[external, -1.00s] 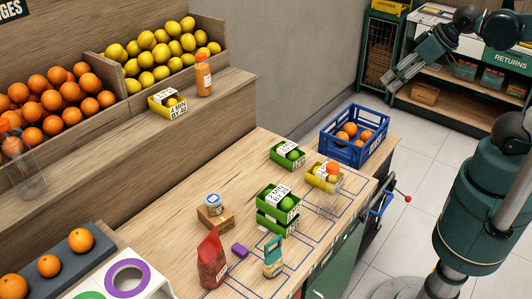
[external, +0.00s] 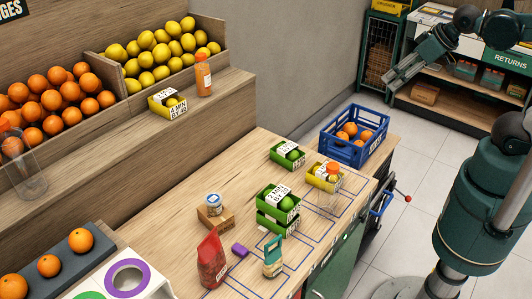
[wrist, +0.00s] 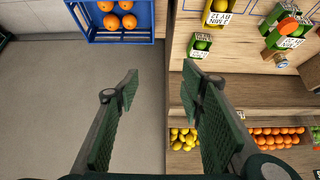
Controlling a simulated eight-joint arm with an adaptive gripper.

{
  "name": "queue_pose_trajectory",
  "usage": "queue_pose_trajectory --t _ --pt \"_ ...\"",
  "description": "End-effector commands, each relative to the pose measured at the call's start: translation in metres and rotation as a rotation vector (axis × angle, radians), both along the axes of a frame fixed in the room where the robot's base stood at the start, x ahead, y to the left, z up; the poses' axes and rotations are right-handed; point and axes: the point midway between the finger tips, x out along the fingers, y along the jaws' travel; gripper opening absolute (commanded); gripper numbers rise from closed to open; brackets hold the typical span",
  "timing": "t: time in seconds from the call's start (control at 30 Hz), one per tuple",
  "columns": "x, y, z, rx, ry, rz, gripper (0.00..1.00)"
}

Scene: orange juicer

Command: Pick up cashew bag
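Two bags stand on the wooden counter in the external view: a red one (external: 212,263) and a smaller teal-and-cream one (external: 272,258) to its right. Their labels are too small to read, so I cannot tell for certain which is the cashew bag. My gripper (external: 393,86) is raised at the upper right, beyond the blue crate and far from both bags. In the wrist view my gripper (wrist: 158,82) is open and empty, its two fingers wide apart. I cannot make out either bag in the wrist view.
A blue crate of oranges (external: 327,142) stands at the counter's far end. Green cartons (external: 263,222), a yellow carton (external: 316,178), a clear bottle (external: 330,197), a small brown box (external: 204,220) and a purple item (external: 240,250) stand around the bags. The counter's left-middle is clear.

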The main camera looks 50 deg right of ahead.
Motion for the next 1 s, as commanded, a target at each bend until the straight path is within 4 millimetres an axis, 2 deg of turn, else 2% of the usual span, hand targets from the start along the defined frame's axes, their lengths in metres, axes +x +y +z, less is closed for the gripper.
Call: queue_pose_trajectory --t 0.03,0.1,0.57,0.77,1.0 --pt "0.000 0.000 0.000 0.000 0.000 0.000 0.31" --pt "0.000 0.000 0.000 0.000 0.000 0.000 0.23" --pt "0.003 0.004 0.001 -0.002 0.005 0.012 0.23" --pt "0.014 0.018 0.006 -0.011 0.025 0.058 0.23" --pt "0.037 0.050 0.012 -0.032 0.070 0.155 0.23"
